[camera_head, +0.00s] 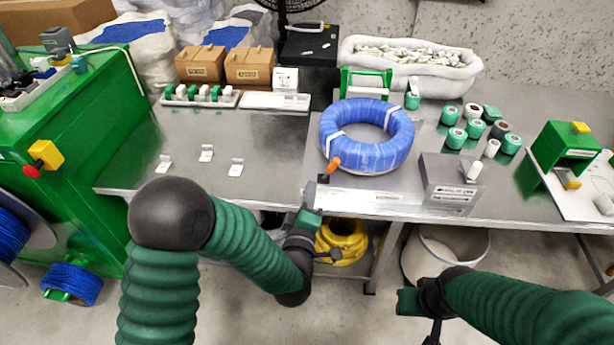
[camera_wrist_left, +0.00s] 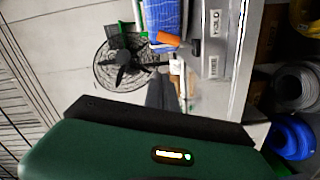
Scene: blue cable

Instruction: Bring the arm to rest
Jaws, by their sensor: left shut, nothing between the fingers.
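The blue cable coil (camera_head: 366,135) lies on the metal table, bound with white bands, with an orange end piece (camera_head: 333,163) at its front left. My left gripper (camera_head: 322,180) is at the table's front edge, just below the orange end piece; it is shut and empty. My right arm comes in from the lower right. Its wrist (camera_head: 437,292) hangs in front of the table, and its fingers are too unclear to judge.
A grey box (camera_head: 449,185) stands on the table right of the coil, near several green and white rolls (camera_head: 473,128). Three small white brackets (camera_head: 206,153) lie on the left table. A yellow coil (camera_head: 342,240) and a white bin (camera_head: 440,255) are below. The front floor is open.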

